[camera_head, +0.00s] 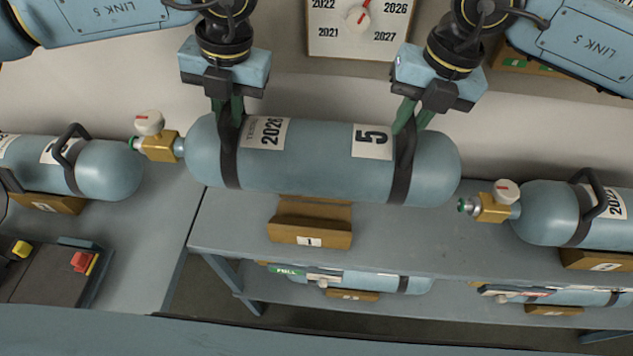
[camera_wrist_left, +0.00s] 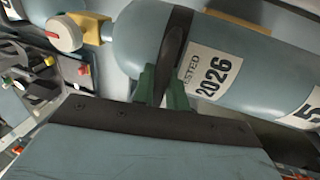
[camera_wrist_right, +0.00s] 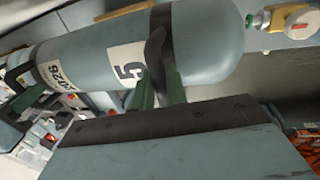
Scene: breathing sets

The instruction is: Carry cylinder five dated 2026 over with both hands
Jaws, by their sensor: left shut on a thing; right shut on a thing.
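Cylinder five (camera_head: 310,160) is a blue-grey cylinder with labels reading 2026 and 5, a brass valve with a white knob at its left end, and two black bands with handles. It hangs level above the shelf; it also shows in the left wrist view (camera_wrist_left: 140,45) and the right wrist view (camera_wrist_right: 95,50). My left gripper (camera_head: 230,118) is shut on the handle by the 2026 label. My right gripper (camera_head: 406,122) is shut on the handle by the 5 label. The wooden cradle marked 1 (camera_head: 310,237) is empty below the cylinder.
Another cylinder (camera_head: 105,168) lies at the left and one (camera_head: 545,210) at the right, each on a wooden cradle. A lower shelf holds more cylinders (camera_head: 405,284). A year dial (camera_head: 358,20) is on the back wall. A box with a red button (camera_head: 82,262) stands lower left.

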